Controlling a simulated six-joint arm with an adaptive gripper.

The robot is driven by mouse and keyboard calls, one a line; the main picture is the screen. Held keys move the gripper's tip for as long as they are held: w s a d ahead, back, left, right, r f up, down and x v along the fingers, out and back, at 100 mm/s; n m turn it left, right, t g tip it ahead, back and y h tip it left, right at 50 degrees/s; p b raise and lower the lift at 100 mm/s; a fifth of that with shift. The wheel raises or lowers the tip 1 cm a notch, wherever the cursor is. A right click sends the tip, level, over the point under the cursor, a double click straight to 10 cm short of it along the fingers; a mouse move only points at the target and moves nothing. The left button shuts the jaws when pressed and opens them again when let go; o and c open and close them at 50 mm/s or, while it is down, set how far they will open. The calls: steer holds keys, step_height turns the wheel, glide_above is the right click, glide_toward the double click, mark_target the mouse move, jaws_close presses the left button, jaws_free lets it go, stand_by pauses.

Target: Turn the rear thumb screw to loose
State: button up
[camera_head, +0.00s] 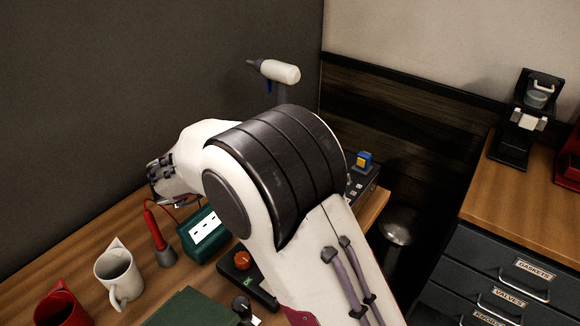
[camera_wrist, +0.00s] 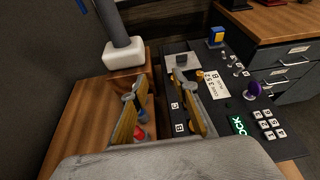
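In the wrist view my gripper (camera_wrist: 159,83) has two yellowish fingers apart, with nothing held between them. They point at a dark control unit (camera_wrist: 222,112) with a white label, a keypad and a green display. A small black knob (camera_wrist: 180,60) stands on a grey plate just past the right fingertip, and a small orange part (camera_wrist: 200,74) is beside it. I cannot tell for sure which part is the rear thumb screw. No contact with either part shows. In the head view my arm covers much of the unit, and my fingertips cannot be made out.
The head view shows a white mug (camera_head: 119,277), a red mug (camera_head: 62,306), a red-handled tool (camera_head: 154,232) and a green box (camera_head: 206,229). A drawer bench (camera_head: 520,235) stands right.

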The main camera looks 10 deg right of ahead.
steer(key=shift+s+a+f+m+g+h, duration=0.15)
steer(key=shift+s+f+m+g+h, duration=0.5)
steer(key=shift+s+f+m, duration=0.55)
steer(key=shift+w+f, duration=0.1)
steer(key=shift+w, duration=0.05)
steer(key=shift+x, duration=3.85)
jaws_close()
